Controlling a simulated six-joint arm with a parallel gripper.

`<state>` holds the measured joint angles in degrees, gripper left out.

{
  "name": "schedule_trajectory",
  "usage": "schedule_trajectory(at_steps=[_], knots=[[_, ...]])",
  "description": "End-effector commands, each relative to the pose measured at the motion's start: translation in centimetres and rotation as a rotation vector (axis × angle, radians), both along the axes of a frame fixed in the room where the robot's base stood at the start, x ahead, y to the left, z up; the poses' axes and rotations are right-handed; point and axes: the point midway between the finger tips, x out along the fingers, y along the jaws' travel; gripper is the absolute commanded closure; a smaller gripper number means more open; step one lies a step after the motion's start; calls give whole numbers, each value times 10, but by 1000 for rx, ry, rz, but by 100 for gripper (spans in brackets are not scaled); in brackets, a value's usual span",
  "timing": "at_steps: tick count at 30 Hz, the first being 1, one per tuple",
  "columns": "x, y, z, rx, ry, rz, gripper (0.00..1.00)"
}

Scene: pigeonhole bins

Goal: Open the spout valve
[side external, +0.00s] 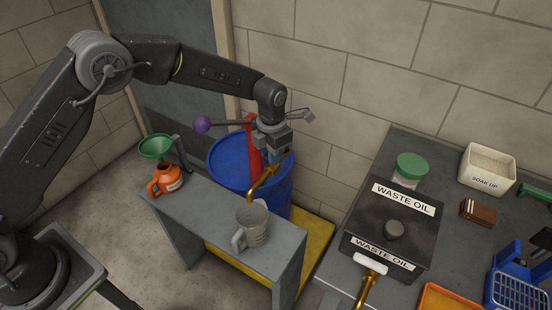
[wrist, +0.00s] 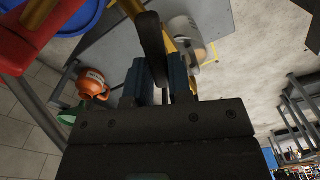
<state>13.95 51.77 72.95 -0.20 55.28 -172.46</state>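A blue drum (side external: 226,158) carries a red upright fitting (side external: 253,155) and a brass spout (side external: 264,180) that points down toward a grey mug (side external: 252,228). My gripper (side external: 284,156) points down beside the red fitting, just above the spout. In the wrist view, a dark lever (wrist: 152,38) runs between the fingers of my gripper (wrist: 160,82). I cannot tell whether the fingers press on it. The brass spout (wrist: 169,42) and mug (wrist: 183,32) show beyond the fingers. The spout's valve seat is hidden behind my gripper.
The mug stands on a grey bench (side external: 205,215) with an orange jug (side external: 163,180) and green funnel (side external: 155,146). A purple knob (side external: 202,124) sticks out left of my gripper. A waste oil box (side external: 388,232) with another brass tap (side external: 366,288) stands right.

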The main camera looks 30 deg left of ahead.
Motion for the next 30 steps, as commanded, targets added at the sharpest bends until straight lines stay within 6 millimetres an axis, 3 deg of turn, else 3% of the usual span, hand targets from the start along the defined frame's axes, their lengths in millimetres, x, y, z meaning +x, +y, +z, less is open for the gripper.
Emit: schedule_trajectory(at_steps=[5, 13, 22, 30], knots=[[0, 0, 0, 0, -1, 0, 63], [0, 0, 2, 0, -1, 0, 63], [0, 0, 21, -1, -2, -1, 63], [0, 0, 21, 0, 0, -17, 63]])
